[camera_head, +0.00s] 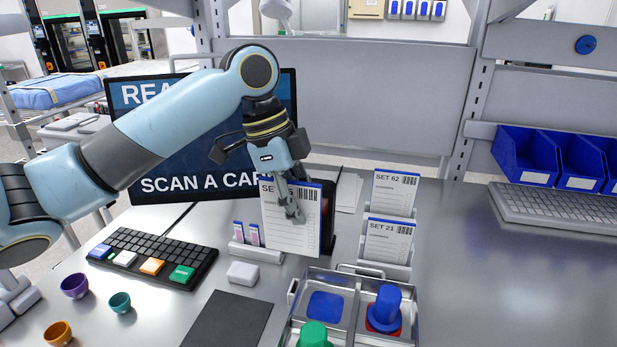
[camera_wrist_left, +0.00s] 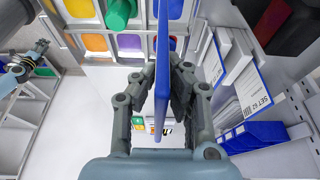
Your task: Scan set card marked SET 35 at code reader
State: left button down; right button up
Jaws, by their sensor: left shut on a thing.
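The set card (camera_head: 290,228) is white with a blue edge and a barcode; its label starts with SET, and my fingers cover part of the number. My left gripper (camera_head: 290,205) is shut on it and holds it upright above the table. In the left wrist view the card (camera_wrist_left: 161,70) shows edge-on as a blue strip between the fingers (camera_wrist_left: 160,95). The code reader (camera_head: 328,212), dark with a red face, stands just behind and right of the card, partly hidden by it. I cannot tell whether they touch. A small part of another arm, seemingly mine, shows at the left of the wrist view.
Cards SET 62 (camera_head: 394,192) and SET 21 (camera_head: 388,240) stand in holders at the right. A screen (camera_head: 160,165) behind my arm reads SCAN A CAR, the rest hidden. A metal tray (camera_head: 345,335) and keypad (camera_head: 150,258) stand in front. Clear table lies right (camera_head: 500,270).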

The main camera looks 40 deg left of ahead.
pick_arm(q)
jog(key=shift+w+f, duration=0.1)
jog(key=shift+f, duration=0.25)
jog(key=w+a+f+b, duration=0.2)
jog(key=w+f+b, duration=0.3)
jog(key=f+b, duration=0.4)
jog(key=shift+a+b, duration=0.35)
jog(key=shift+b, duration=0.8)
pick_arm(e)
notch_tip(320, 180, down, 11)
jog(key=w, duration=0.1)
jog(key=shift+d+f, duration=0.2)
jog(key=shift+d, duration=0.15)
